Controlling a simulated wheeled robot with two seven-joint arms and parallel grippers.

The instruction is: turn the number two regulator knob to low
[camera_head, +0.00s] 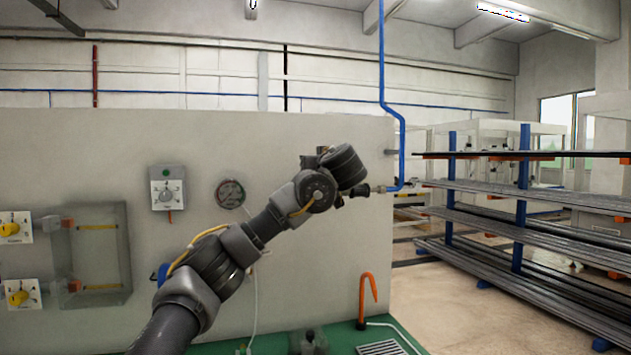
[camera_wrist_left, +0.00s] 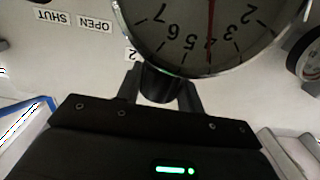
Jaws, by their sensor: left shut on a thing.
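In the left wrist view, my left gripper (camera_wrist_left: 161,95) is shut on a dark round knob (camera_wrist_left: 160,82) just below a large gauge (camera_wrist_left: 190,25). The gauge appears upside down, and its red needle points near the 4. A label with a 2 (camera_wrist_left: 131,54) sits beside the knob. In the head view my left arm reaches up and right in front of the grey wall panel; its wrist hides the fingers, the held knob and its gauge. My right gripper is not in view.
A second gauge (camera_head: 230,193) and a switch box (camera_head: 167,188) are on the panel, with yellow knobs (camera_head: 17,296) at far left. OPEN (camera_wrist_left: 96,24) and SHUT labels show in the wrist view. An orange hooked bar (camera_head: 368,300) stands below; a pipe rack (camera_head: 520,200) is at right.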

